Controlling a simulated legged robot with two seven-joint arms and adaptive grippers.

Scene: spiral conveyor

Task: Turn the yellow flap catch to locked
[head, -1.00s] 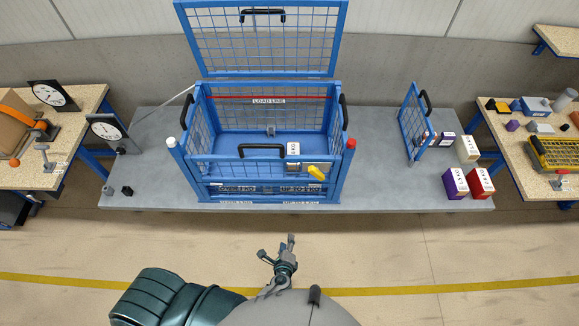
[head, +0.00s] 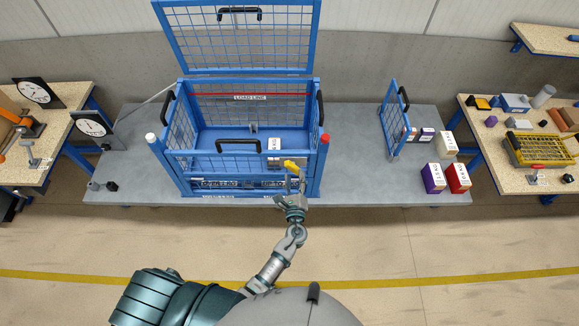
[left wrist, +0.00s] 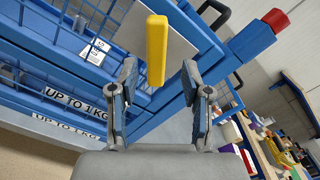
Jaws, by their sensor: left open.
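The yellow flap catch (head: 291,164) is at the right of the blue cage's front flap, slanting down to the right in the head view. In the left wrist view the yellow catch (left wrist: 156,45) is a bar beside a grey plate. My left gripper (head: 295,182) is open and empty just in front of the catch. In the left wrist view its fingers (left wrist: 160,72) stand on either side of the bar's lower end; I cannot tell whether they touch it. My right gripper is out of view.
The blue wire cage (head: 186,172) stands on a grey table (head: 370,180), its lid (head: 240,40) raised. A red-topped post (head: 324,140) is right of the catch. A purple box (head: 433,179) and a red box (head: 458,178) stand farther right.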

